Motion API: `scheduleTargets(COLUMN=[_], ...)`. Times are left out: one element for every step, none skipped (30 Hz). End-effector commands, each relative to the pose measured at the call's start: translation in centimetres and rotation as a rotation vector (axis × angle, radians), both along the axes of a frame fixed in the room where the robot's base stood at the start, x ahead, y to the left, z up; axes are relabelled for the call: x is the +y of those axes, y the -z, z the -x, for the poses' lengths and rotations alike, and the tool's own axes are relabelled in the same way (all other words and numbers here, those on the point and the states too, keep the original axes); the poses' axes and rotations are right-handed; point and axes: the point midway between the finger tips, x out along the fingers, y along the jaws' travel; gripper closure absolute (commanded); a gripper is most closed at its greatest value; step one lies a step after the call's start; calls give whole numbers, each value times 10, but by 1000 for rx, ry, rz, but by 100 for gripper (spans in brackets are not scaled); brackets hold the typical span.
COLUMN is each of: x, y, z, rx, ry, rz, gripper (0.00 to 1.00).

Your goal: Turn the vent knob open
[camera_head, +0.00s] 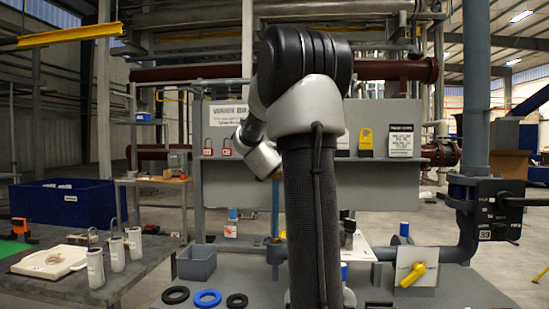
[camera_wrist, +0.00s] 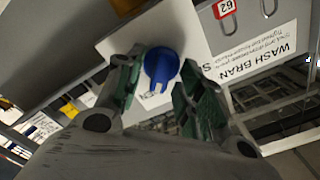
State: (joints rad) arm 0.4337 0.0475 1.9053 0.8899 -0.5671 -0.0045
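In the wrist view, a blue knob (camera_wrist: 161,65) sits on a white plate (camera_wrist: 196,38). My gripper (camera_wrist: 158,88) is open, with one green-padded finger on each side of the knob's lower part. The left finger is very close to the knob; I cannot tell whether it touches. No label naming the knob as the vent is readable. In the head view, a yellow knob (camera_head: 414,274) sits on a white plate at the lower right. My arm fills the middle of that view, and my fingers are not clearly visible there.
A "WASH BRAN…" sign (camera_wrist: 256,50) and a red 62 tag (camera_wrist: 224,9) are beside the knob plate. In the head view, a grey bin (camera_head: 197,263) and black and blue rings (camera_head: 207,298) lie on the bench. A dark lever box (camera_head: 498,208) stands at right.

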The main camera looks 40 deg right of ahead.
Motion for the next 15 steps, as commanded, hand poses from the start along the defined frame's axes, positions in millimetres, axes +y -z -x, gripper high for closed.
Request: scheduleTargets(x=[2, 4, 7, 10, 14, 20, 25, 30, 38, 43, 48, 55, 60, 64, 70], y=[0, -1, -1, -1, -1, -1, -1, -1, -1, -1, -1, -1, -1, -1, -1], z=[1, 3, 5, 8, 11, 16, 21, 25, 31, 36, 41, 46, 50, 54, 59], rx=[0, 0, -1, -2, -1, -2, -2, -2, -2, -2, -2, -2, -2, -3, -2], ry=[-1, -1, -1, -1, -2, -3, -3, -3, -2, -2, -3, -4, -4, -2, -3], rz=[1, 1, 1, 0, 0, 0, 0, 0, 1, 1, 0, 0, 1, 0, 0], gripper=[62, 62, 62, 62, 62, 62, 62, 62, 62, 62, 62, 62, 62, 62, 62])
